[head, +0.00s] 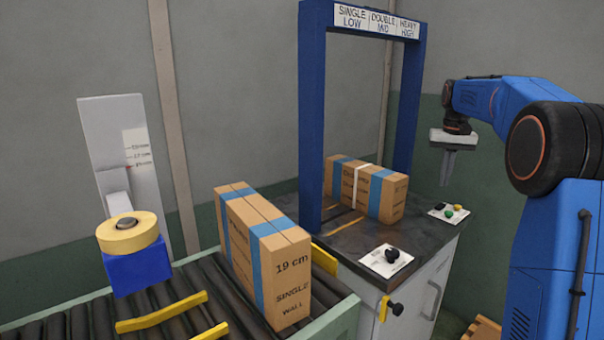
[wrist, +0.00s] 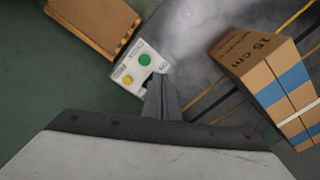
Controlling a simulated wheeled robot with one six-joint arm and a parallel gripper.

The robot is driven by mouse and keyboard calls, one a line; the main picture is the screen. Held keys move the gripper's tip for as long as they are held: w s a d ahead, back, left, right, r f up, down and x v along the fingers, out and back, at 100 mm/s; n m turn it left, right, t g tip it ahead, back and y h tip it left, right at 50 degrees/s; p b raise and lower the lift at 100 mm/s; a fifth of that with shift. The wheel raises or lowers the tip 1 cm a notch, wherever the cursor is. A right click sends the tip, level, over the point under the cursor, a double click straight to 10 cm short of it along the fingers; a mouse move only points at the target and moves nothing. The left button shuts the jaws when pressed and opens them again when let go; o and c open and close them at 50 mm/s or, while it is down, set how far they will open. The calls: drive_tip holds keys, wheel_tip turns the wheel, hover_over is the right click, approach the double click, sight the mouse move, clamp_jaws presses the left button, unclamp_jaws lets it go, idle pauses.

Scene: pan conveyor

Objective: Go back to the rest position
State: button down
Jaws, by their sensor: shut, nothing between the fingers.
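My gripper (head: 447,167) hangs pointing down at the right in the head view, beside and above the cabinet's right end. Its fingers are together with nothing between them. In the wrist view the shut fingertips (wrist: 157,88) lie over the edge of a button panel (wrist: 143,64) with a green and a yellow button; I cannot tell from this view how far above it they are.
A strapped carton (head: 388,200) lies on the cabinet top (head: 340,238) under a blue frame (head: 312,120). A knob panel (head: 385,261) is at the front. A "19 cm single wall" carton (head: 285,285) stands on the roller conveyor (head: 70,325). A brown pallet-like object (wrist: 95,20) lies on the floor.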

drive_tip(key=s+a+n+t, duration=0.1)
drive_tip(key=s+a, duration=0.5)
drive_tip(key=s, duration=0.6)
drive_tip(key=s+a+n+t, duration=0.1)
drive_tip(key=s+a, duration=0.5)
drive_tip(key=s, duration=0.6)
drive_tip(key=s+a+f+n+t, duration=0.1)
drive_tip(key=s+a+f, duration=0.1)
drive_tip(key=s+f, duration=0.5)
drive_tip(key=s+a+f+t, duration=0.1)
drive_tip(key=s+a+f, duration=0.2)
drive_tip(key=s+f, duration=0.5)
drive_tip(key=s, duration=0.7)
drive_tip(key=shift+s+a+n, duration=0.2)
drive_tip(key=shift+a+n, duration=0.05)
drive_tip(key=shift+n, duration=0.15)
